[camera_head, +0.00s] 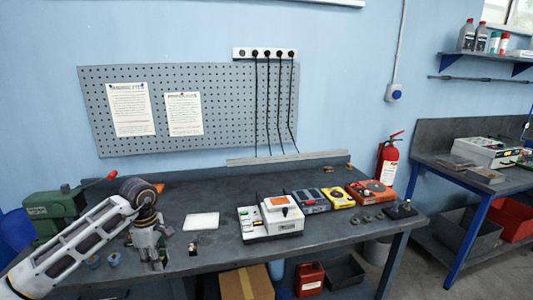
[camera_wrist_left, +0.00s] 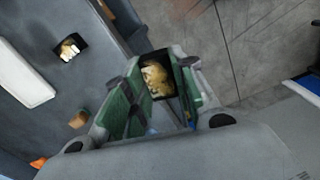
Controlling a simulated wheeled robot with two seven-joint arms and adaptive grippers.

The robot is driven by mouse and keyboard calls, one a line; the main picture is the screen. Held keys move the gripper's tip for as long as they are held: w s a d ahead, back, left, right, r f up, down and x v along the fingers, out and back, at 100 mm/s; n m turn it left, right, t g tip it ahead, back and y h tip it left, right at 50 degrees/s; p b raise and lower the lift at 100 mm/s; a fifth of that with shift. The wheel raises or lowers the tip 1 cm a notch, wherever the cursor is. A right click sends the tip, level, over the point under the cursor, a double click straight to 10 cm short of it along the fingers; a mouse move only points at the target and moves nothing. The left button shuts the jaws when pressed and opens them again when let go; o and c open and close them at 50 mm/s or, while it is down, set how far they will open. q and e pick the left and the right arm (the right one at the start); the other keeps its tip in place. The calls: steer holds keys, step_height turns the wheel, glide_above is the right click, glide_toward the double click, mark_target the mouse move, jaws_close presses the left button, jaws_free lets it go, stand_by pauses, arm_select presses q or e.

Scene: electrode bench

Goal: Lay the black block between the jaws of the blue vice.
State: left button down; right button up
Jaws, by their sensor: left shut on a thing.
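My left gripper (camera_head: 157,256) hangs fingers down near the bench's front left edge. In the left wrist view its green-lined jaws (camera_wrist_left: 156,90) are shut on a dark block with a tan, brass-looking face (camera_wrist_left: 156,76); the jaws hide its sides. I take this for the black block. A similar small dark piece with a tan top (camera_head: 193,249) stands on the bench right of the gripper, and also shows in the left wrist view (camera_wrist_left: 70,47). No blue vice can be made out with certainty. My right gripper is not in view.
A green machine (camera_head: 52,212) stands on the left. Two small blue pieces (camera_head: 95,262) (camera_head: 114,259) lie left of the gripper. A white pad (camera_head: 201,222), a white instrument (camera_head: 270,220) and several boxed devices (camera_head: 371,191) stand to the right. Bare bench (camera_head: 325,228) lies before them.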

mark_target(163, 260)
arm_select(q)
steer(key=m, duration=0.4)
steer(key=shift+d+f, duration=0.3)
steer(key=shift+f, duration=0.05)
steer(key=shift+d+f+m, duration=0.15)
steer(key=shift+f+m, duration=0.1)
steer(key=shift+m, duration=0.55)
steer(key=shift+d+f+m, duration=0.2)
steer(key=shift+f+m, duration=0.05)
steer(key=shift+m, duration=0.65)
steer(key=shift+s+d+f+m, duration=0.1)
steer(key=shift+d+f+m, duration=0.15)
steer(key=shift+m, duration=0.35)
steer(key=shift+d+f+m, duration=0.15)
steer(key=shift+f+m, duration=0.05)
steer(key=shift+m, duration=0.4)
steer(key=s+d+f+m, duration=0.2)
steer(key=d+f+m, duration=0.3)
steer(key=d+m, duration=0.3)
steer(key=shift+d, duration=0.55)
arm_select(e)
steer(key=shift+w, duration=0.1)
